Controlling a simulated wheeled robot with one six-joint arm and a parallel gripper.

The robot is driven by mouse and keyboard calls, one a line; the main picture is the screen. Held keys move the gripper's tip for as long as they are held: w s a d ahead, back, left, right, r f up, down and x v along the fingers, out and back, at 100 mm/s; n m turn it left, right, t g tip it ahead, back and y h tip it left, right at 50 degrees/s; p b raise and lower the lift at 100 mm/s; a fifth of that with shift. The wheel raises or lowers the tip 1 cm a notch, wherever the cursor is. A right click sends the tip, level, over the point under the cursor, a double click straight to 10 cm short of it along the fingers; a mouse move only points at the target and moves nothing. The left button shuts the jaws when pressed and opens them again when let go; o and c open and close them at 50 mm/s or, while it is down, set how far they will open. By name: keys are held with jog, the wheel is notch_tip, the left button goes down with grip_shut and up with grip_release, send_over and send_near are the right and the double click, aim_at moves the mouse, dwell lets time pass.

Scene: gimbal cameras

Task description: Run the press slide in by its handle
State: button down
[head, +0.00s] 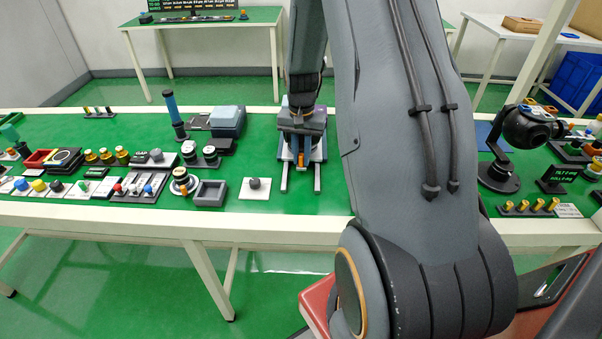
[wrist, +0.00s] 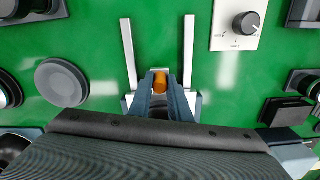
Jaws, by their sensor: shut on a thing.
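The press slide's orange handle (wrist: 159,80) sits between the fingertips of my gripper (wrist: 160,75) in the wrist view. My gripper is shut on it. Two pale parallel rails (wrist: 188,50) run along either side, and their ends stick out past the handle. In the head view my gripper (head: 301,150) points down over the slide, and the orange handle (head: 301,160) shows low between the rails (head: 284,180). My wrist hides most of the press body and the slide behind the handle.
A white panel with a black knob (head: 255,188) lies just left of the rails in the head view. A grey open tray (head: 210,193) and a blue-grey box (head: 228,121) stand further left. On the right is a black gimbal camera (head: 528,128). The green bench is bare in front of the rails.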

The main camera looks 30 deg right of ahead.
jog(key=shift+w+d+b, duration=0.3)
jog(key=shift+w+d, duration=0.45)
jog(key=shift+w, duration=0.3)
jog(key=shift+w+d, duration=0.1)
jog(key=shift+w, duration=0.05)
jog(key=c, duration=1.6)
grip_release()
jog(key=shift+c, duration=0.2)
jog(key=shift+r, duration=0.1)
notch_tip(320, 180, up, 8)
jog(key=b, duration=0.2)
jog(key=s+a+r+n+t, duration=0.1)
jog(key=s+a+n, duration=0.8)
jog(key=s+a, duration=1)
jog(key=shift+s+a+r, duration=0.35)
jog(key=shift+a+r, duration=0.15)
jog(key=shift+a, duration=0.55)
